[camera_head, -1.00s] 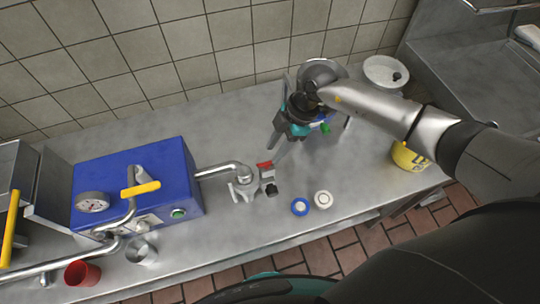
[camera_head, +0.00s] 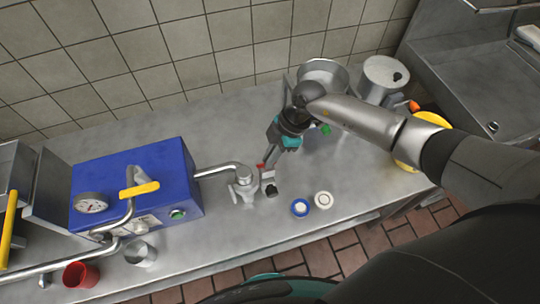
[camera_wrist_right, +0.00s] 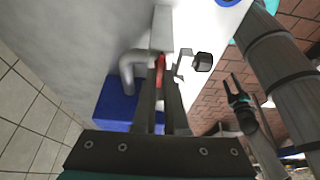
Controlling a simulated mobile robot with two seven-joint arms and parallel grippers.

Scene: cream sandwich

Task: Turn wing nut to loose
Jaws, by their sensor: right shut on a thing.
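A small red part (camera_head: 261,166), which I take for the wing nut, sits on a grey block (camera_head: 267,174) beside the pipe's outlet fitting (camera_head: 243,187). My right gripper (camera_head: 264,160) reaches down to it from the upper right. In the right wrist view the red part (camera_wrist_right: 160,68) shows between the long fingers of my right gripper (camera_wrist_right: 163,85), which are shut on it. Its wings are mostly hidden by the fingers. My left gripper (camera_wrist_right: 236,88) shows only in the right wrist view, apart from the fitting, with its prongs spread and empty.
A blue machine (camera_head: 135,185) with a gauge stands at left. A black knob (camera_head: 271,190) is close to the block. Two round lids (camera_head: 300,207) lie at the front edge. A steel pot (camera_head: 384,76) and a yellow round thing (camera_head: 408,155) are at right.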

